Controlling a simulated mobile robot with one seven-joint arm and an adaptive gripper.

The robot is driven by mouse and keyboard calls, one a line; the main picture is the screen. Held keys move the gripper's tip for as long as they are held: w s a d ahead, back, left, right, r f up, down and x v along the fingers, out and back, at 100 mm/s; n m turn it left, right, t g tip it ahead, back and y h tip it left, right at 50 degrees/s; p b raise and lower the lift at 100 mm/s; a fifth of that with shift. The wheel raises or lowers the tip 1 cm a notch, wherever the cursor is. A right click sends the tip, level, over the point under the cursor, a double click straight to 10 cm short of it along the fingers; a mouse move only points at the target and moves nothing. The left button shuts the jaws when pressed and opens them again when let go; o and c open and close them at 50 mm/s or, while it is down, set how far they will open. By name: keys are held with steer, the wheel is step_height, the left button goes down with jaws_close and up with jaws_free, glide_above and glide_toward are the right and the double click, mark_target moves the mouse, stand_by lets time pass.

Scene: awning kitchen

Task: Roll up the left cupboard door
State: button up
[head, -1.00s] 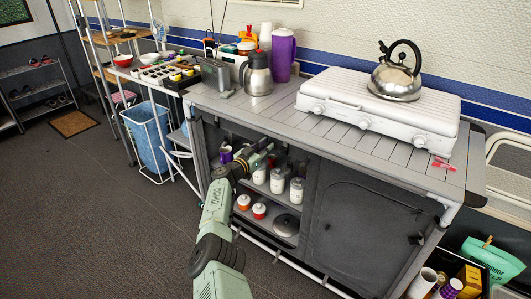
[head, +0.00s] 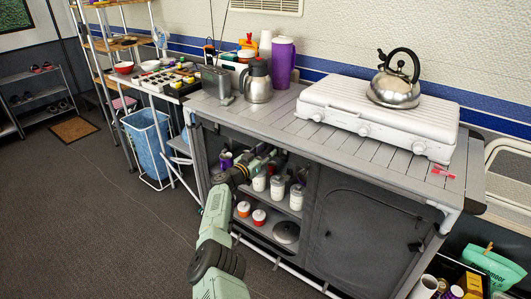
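The grey cabinet (head: 320,160) stands under the slatted counter. Its left compartment is open at the front, showing two shelves of jars. Dark grey fabric (head: 213,140) shows along the upper left of this opening; I cannot tell how much of it is the left cupboard door rolled up. The right cupboard door (head: 365,230) is closed, a dark panel with a zip line. My gripper (head: 268,160) is at the upper part of the left opening, in front of the upper shelf. Its fingertips are small and partly lost against the dark interior, so their opening and any contact with fabric are unclear.
White jars (head: 277,187) stand on the upper shelf close to my gripper. Orange-lidded jars (head: 259,217) and a grey lid (head: 286,231) are lower. A stove (head: 380,115) with a kettle (head: 394,85) is on top. Open floor (head: 110,220) lies to the left.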

steer(key=shift+s+a, duration=0.1)
steer(key=shift+s+a, duration=0.45)
steer(key=shift+a, duration=0.05)
steer(key=v, duration=1)
steer(key=shift+s, duration=0.3)
